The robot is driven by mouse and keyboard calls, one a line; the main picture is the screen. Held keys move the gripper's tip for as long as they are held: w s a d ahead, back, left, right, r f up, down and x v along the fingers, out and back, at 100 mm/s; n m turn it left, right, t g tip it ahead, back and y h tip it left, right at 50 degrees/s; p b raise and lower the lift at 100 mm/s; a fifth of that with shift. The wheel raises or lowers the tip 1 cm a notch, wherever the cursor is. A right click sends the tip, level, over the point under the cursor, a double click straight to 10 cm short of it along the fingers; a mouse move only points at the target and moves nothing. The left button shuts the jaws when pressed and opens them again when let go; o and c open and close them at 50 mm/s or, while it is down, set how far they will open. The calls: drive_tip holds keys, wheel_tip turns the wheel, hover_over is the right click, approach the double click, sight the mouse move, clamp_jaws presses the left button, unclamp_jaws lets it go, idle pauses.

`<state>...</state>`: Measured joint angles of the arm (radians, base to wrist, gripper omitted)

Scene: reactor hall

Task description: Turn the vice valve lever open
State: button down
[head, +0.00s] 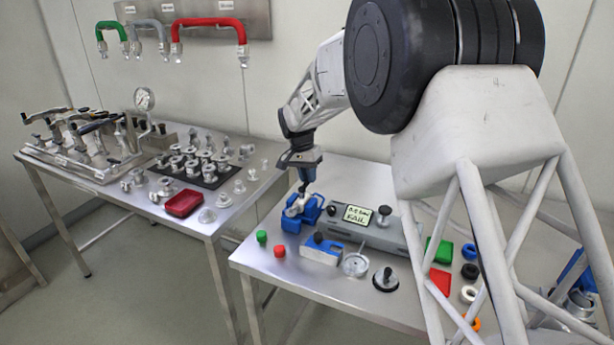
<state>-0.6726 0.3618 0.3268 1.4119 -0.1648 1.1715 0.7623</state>
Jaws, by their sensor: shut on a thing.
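The blue vice (289,224) stands at the left end of the near steel table. A pale metal valve (298,207) sits in it. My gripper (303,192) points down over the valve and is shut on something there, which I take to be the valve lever. The lever itself is mostly hidden by the gripper, and its angle cannot be told at this size.
A grey device with a small display (357,214) stands right of the vice. A second table (225,197) with fittings and a red tray (183,203) stands left.

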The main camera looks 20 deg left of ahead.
drive_tip(key=c, duration=1.1)
unclamp_jaws()
drive_tip(key=shift+r, duration=0.15)
wheel_tip(320, 180, up, 7)
drive_tip(key=a, duration=0.1)
drive_tip(key=shift+a+r, duration=0.2)
drive_tip(key=shift+a, duration=0.1)
drive_tip(key=shift+d, duration=0.15)
